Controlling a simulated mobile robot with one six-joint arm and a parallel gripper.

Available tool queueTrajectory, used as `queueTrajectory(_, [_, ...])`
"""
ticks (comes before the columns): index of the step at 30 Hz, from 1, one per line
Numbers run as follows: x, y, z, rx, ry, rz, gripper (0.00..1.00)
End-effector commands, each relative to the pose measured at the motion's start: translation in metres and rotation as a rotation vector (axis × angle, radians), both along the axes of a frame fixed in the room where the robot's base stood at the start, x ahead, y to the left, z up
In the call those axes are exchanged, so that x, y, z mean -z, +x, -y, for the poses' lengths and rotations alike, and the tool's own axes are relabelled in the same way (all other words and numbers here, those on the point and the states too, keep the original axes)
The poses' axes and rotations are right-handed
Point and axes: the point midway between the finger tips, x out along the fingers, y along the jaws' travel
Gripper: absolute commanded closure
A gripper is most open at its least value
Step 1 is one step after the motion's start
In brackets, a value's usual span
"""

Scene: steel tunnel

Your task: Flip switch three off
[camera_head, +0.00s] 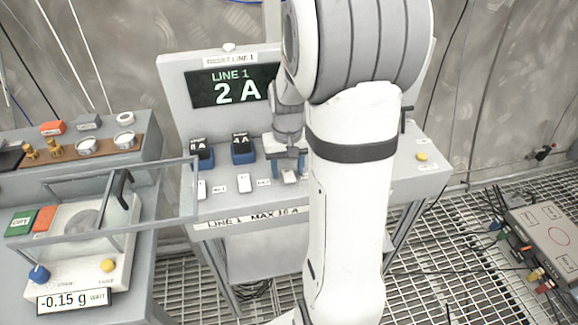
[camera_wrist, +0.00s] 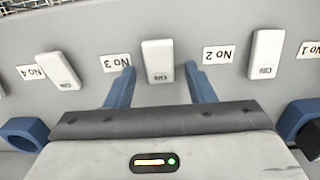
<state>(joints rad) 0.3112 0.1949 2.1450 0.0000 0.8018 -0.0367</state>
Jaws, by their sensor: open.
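A white rocker switch (camera_wrist: 158,55) marked ON stands on the grey panel in the wrist view. The label No 3 (camera_wrist: 113,63) is close on its left and the label No 2 (camera_wrist: 217,55) is on its right. My gripper (camera_wrist: 158,70) is open, with one blue finger on each side of this switch. I cannot tell whether the fingers touch it. The head view shows my gripper (camera_head: 289,163) low over the panel, at a white switch (camera_head: 289,176). Another switch (camera_wrist: 265,53) by No 2 and one (camera_wrist: 58,70) by No 4 also show ON.
A console display (camera_head: 235,87) reads LINE 1, 2 A. Blue-and-black blocks (camera_head: 243,148) stand behind the switches. My arm hides the console's right part. A scale (camera_head: 75,240) with a clear frame stands at left, and a grey box (camera_head: 550,235) with cables at right.

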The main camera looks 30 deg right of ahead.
Motion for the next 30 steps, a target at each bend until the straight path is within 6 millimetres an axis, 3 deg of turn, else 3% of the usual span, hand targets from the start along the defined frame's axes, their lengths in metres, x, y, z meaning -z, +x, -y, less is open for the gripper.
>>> queueTrajectory(2, [-0.0002,-0.0001,0.0002,0.0,0.0,0.0,0.53])
queueTrajectory(18, [-0.0004,-0.0002,0.0006,0.001,0.0,0.0,0.95])
queueTrajectory(30, [0.0043,-0.0054,-0.0006,0.003,-0.049,0.176,0.96])
